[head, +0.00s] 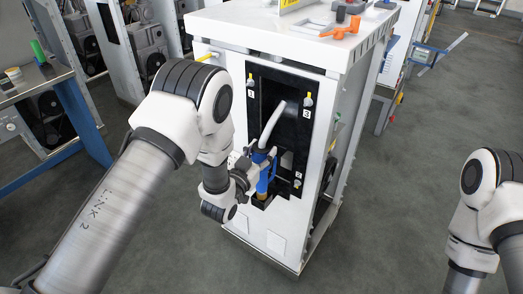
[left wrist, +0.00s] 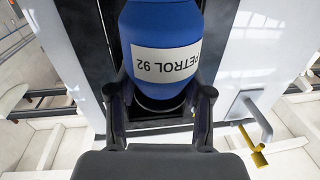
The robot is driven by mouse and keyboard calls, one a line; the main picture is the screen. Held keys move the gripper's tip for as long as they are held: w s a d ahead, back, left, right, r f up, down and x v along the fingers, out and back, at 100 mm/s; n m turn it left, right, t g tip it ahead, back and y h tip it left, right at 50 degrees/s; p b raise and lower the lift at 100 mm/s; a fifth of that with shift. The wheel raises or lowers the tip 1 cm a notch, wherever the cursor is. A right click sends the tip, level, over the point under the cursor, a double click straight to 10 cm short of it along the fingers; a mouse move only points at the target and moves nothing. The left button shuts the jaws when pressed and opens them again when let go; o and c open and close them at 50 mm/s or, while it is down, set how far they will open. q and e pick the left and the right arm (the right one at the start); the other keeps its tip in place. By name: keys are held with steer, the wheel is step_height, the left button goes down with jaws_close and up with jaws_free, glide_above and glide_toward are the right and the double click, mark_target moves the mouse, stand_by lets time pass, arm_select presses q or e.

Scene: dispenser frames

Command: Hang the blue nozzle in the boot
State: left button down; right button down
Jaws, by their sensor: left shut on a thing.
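The blue nozzle (head: 262,186) is in front of the black panel (head: 262,88) of a white dispenser cabinet, with its pale spout (head: 278,122) pointing up and to the right. My left gripper (head: 261,165) is shut on the nozzle. In the left wrist view the blue nozzle (left wrist: 165,25) fills the top middle, with an upside-down "PETROL 92" label, between the fingers of my left gripper (left wrist: 160,108). I cannot make out the boot clearly; the panel's lower part is partly hidden by the gripper and nozzle. My right gripper is out of view.
The cabinet top (head: 270,28) holds orange and dark parts (head: 345,25) at its back right. A workbench (head: 30,80) with small items stands at the left. Another white cabinet (head: 400,40) stands behind right.

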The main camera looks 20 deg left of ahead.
arm_select(q)
steer(key=shift+f+b, duration=0.75)
steer(key=shift+f, duration=0.2)
steer(key=shift+c, duration=1.9)
jaws_free()
steer(key=shift+f, duration=0.15)
steer(key=v, duration=1.2)
